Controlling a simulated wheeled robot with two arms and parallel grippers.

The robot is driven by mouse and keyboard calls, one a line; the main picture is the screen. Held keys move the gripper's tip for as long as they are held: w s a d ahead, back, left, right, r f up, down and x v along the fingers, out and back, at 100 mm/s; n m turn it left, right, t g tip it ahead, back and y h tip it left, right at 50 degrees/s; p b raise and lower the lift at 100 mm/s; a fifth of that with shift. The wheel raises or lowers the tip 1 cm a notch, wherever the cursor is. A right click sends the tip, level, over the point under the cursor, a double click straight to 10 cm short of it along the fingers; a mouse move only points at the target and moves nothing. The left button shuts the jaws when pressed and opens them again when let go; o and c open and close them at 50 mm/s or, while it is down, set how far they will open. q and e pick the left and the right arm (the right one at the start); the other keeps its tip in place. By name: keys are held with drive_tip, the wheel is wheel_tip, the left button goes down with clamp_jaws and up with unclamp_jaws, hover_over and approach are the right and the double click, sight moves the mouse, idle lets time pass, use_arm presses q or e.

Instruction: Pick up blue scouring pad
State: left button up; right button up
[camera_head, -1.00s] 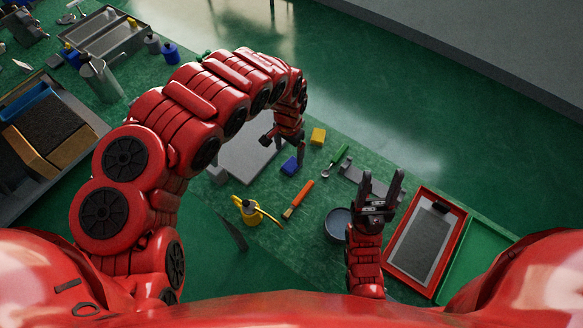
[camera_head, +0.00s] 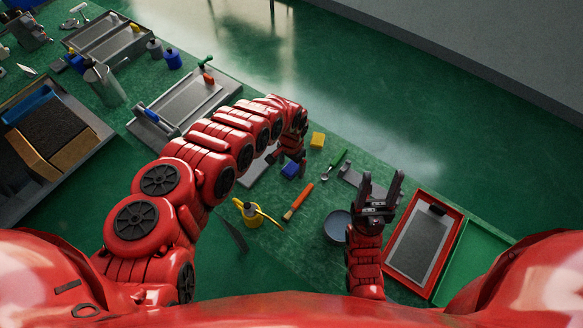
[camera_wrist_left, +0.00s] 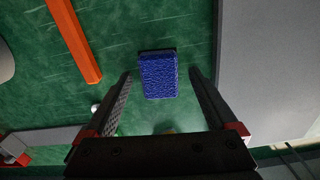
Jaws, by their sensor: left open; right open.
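The blue scouring pad (camera_head: 291,169) lies on the green bench top, just below my left gripper in the head view. My left gripper (camera_head: 292,158) points down over the bench, close to the pad. In the left wrist view the pad (camera_wrist_left: 158,75) shows between and beyond the two open fingertips of my left gripper (camera_wrist_left: 160,80), with nothing held. My right gripper (camera_head: 382,188) is open and empty, fingers pointing up in the picture, beside the grey round bowl.
A yellow block (camera_head: 317,140), an orange-handled brush (camera_head: 297,202), a green-handled tool (camera_head: 335,163) and a yellow oil can (camera_head: 249,213) are around the pad. The bowl (camera_head: 336,226) and a red-rimmed tray (camera_head: 459,222) are to the right. A grey plate (camera_wrist_left: 262,70) borders the pad's area.

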sight(291, 167)
use_arm(q)
drive_tip(key=c, duration=1.4)
drive_tip(key=shift+r, duration=0.15)
drive_tip(key=shift+r+b, duration=0.3)
drive_tip(key=shift+r, duration=0.05)
wheel_tip(291, 167, up, 2)
drive_tip(key=shift+a+r+b, duration=0.1)
drive_tip(key=shift+b, duration=0.35)
drive_tip(key=s, duration=0.2)
drive_tip(key=s+r+p, duration=0.1)
drive_tip(key=s, duration=0.2)
drive_tip(key=shift+s+d+r, duration=0.1)
drive_tip(key=shift+s+d, duration=0.1)
drive_tip(key=shift+s, duration=0.1)
drive_tip(key=s+p, duration=0.2)
drive_tip(key=s, duration=0.1)
drive_tip(key=s+p, duration=0.3)
drive_tip(key=s+d+r+p, duration=0.1)
drive_tip(key=s+p, duration=0.1)
drive_tip(key=p, duration=0.1)
drive_tip(key=shift+s, duration=0.4)
drive_tip(key=shift+s+d+p, duration=0.1)
drive_tip(key=shift+s+p, duration=0.45)
drive_tip(key=shift+p, duration=0.05)
drive_tip(key=shift+s+f, duration=0.2)
drive_tip(key=shift+s, duration=0.1)
